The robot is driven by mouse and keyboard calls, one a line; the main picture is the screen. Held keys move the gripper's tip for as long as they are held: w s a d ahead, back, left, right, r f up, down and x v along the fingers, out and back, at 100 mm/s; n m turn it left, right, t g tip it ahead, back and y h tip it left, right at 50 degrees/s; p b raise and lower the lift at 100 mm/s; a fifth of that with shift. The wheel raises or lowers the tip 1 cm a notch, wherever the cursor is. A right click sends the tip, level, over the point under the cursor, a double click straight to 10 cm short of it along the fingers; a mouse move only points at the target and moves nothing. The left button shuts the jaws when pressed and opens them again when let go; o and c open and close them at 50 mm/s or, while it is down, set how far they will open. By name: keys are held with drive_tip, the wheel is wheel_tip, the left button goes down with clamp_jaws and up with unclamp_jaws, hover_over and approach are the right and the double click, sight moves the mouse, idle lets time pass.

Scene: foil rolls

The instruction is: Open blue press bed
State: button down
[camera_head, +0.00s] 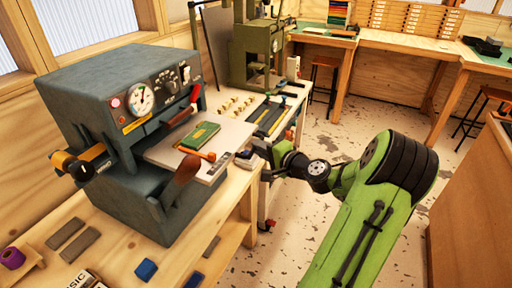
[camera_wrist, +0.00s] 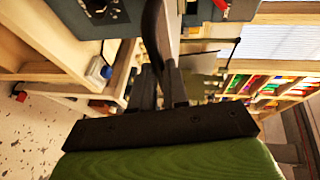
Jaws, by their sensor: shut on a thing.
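The blue-grey press (camera_head: 125,110) stands on the wooden bench at the left in the head view, with gauges on its front. Its pale flat bed (camera_head: 165,153) sticks out from the front, with a green book (camera_head: 199,136) on it. My gripper (camera_head: 264,157) is at the right of the bed's outer edge. In the wrist view my gripper (camera_wrist: 172,85) is shut on a dark, narrow bar (camera_wrist: 156,35), seemingly a handle of the bed. The exact contact is hard to see in the head view.
Loose blocks (camera_head: 146,270) lie on the bench in front. A green machine (camera_head: 254,55) stands behind on another table. Open floor (camera_head: 320,135) lies to the right.

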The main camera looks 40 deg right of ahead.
drive_tip(key=shift+s+d, duration=0.2)
drive_tip(key=shift+s, duration=0.3)
drive_tip(key=shift+s+d, duration=0.2)
drive_tip(key=shift+s, duration=0.3)
drive_tip(key=c, duration=1.1)
unclamp_jaws()
drive_tip(key=s+r, duration=0.1)
drive_tip(key=s, duration=0.4)
drive_tip(key=s+r+p, duration=0.1)
drive_tip(key=s, duration=0.4)
drive_tip(key=s+a+r, duration=0.1)
drive_tip(key=s, duration=0.4)
drive_tip(key=shift+s, duration=0.2)
drive_tip(key=shift+w, duration=0.1)
